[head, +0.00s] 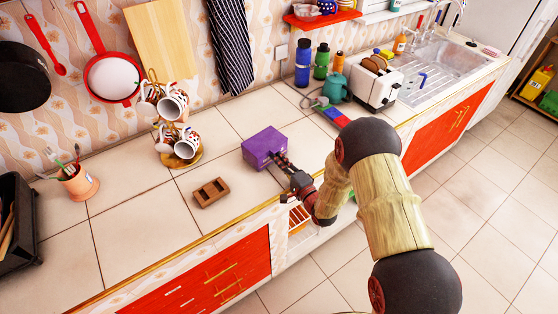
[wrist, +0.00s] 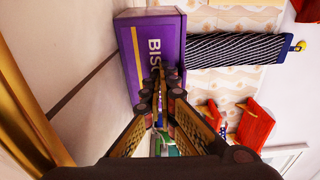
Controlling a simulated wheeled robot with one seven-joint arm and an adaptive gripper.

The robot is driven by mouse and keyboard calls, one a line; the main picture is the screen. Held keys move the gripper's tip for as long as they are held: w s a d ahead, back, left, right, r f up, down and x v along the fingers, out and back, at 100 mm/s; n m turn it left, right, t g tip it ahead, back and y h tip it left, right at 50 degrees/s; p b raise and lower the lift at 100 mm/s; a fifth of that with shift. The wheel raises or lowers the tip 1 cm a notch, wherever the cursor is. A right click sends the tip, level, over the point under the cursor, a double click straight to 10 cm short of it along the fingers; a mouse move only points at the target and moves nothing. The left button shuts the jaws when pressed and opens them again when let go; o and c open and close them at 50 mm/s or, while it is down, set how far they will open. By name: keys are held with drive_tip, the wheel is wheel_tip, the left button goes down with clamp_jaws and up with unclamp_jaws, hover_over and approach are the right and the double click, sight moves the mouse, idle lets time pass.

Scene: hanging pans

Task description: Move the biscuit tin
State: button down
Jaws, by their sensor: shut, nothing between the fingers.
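The biscuit tin (head: 262,144) is a purple box standing on the tiled counter, near the counter's front edge in the head view. In the wrist view the tin (wrist: 133,62) shows large, with the letters "BIS" and a yellow stripe on its face.
A brown wooden block with hollows (head: 211,192) lies left of the tin, near the front edge. A mug tree with several mugs (head: 178,146) stands behind it. A teal kettle (head: 335,88) and a white toaster (head: 374,85) stand to the right.

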drive_tip(key=b+x, duration=0.9)
drive_tip(key=x, duration=2.1)
drive_tip(key=shift+w+a, duration=0.2)
drive_tip(key=shift+r, duration=0.1)
